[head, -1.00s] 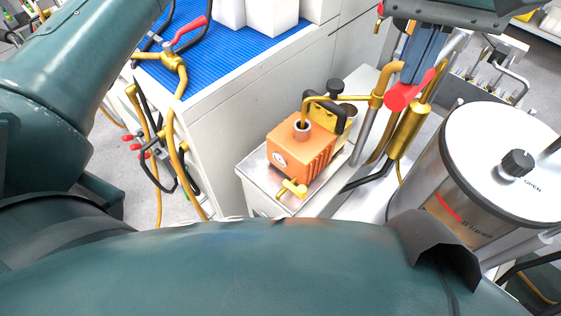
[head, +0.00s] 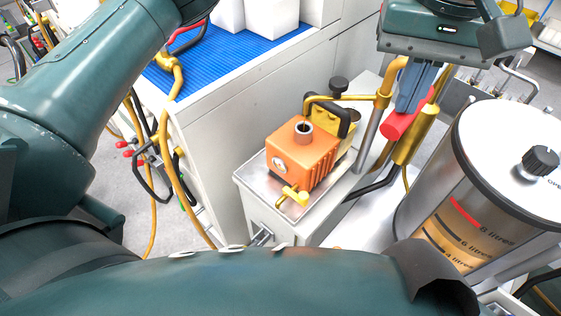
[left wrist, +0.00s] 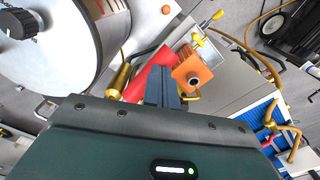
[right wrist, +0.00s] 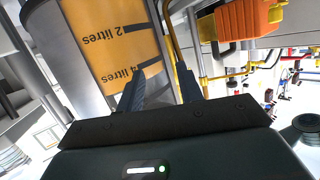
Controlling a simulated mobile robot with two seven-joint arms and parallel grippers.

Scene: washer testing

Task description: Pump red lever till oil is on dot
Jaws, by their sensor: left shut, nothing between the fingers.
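The red lever (head: 405,120) is a thick bar on the brass pump (head: 408,145), right of centre in the head view. My left gripper (head: 412,100) is shut with nothing between its fingers; they point down at the lever and seem to touch it. The lever also shows beside the fingers in the left wrist view (left wrist: 150,82). An orange unit (head: 305,158) with a filler opening has a round pale spot (head: 279,164) on its front; any oil level there is too small to read. My right gripper (right wrist: 162,92) is open and empty, facing the scaled cylinder.
The steel cylinder (head: 510,170) with an amber litre scale (head: 462,240) stands at right. A brass spout (head: 340,98) reaches over the orange unit's opening. A cabinet with a blue mat (head: 225,55) and hanging hoses (head: 165,140) stand at left.

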